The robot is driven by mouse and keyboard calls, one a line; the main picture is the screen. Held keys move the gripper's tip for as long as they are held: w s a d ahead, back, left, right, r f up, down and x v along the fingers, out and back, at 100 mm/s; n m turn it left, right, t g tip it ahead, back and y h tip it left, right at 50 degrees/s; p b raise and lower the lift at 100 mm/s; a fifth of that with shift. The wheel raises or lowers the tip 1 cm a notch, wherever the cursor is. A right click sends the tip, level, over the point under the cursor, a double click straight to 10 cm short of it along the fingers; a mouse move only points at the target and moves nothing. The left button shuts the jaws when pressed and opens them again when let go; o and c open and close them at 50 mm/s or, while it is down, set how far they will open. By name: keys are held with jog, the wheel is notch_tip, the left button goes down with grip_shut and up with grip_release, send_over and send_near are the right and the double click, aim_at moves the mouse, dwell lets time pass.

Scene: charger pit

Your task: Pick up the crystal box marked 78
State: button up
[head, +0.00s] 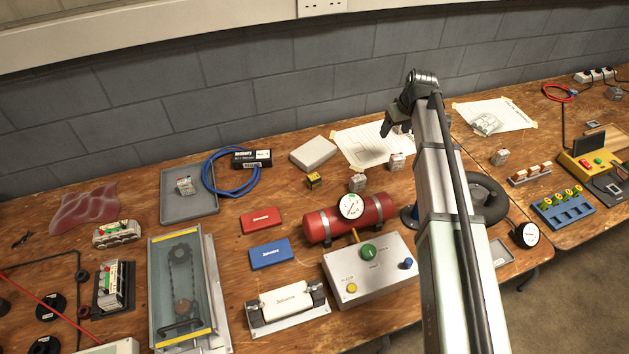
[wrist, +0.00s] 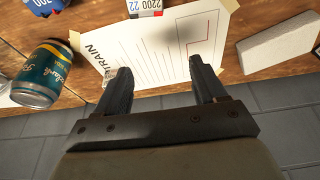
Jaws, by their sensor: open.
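Several small pale crystal boxes show in the head view: one in the grey tray (head: 184,186), one behind the gauge (head: 357,183), one at the front edge of the paper (head: 396,162) and one right of my arm (head: 500,157). I cannot read 78 on any of them. In the wrist view, a box printed 2200 and 22 (wrist: 145,7) is cut off by the top edge. My gripper (head: 392,128) is open and empty above the paper sheet near the wall.
A teal can (wrist: 36,76) and a white block (wrist: 282,42) flank the paper (wrist: 165,50). The red cylinder with gauge (head: 372,212) and control box (head: 370,268) stand in front. My arm hides part of the table. The grey block wall (head: 250,105) is close behind.

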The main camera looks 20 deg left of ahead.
jog(key=s+a+r+n+g, duration=0.1)
jog(key=s+a, duration=0.8)
jog(key=a, duration=0.1)
jog(key=n+g+h, duration=0.1)
jog(key=h, duration=0.1)
send_near(314, 176)
jog(key=shift+w+a+f, duration=0.1)
jog(key=shift+f, duration=4.95)
jog(key=c, duration=1)
jog(key=shift+r, duration=0.1)
jog(key=shift+c, duration=0.2)
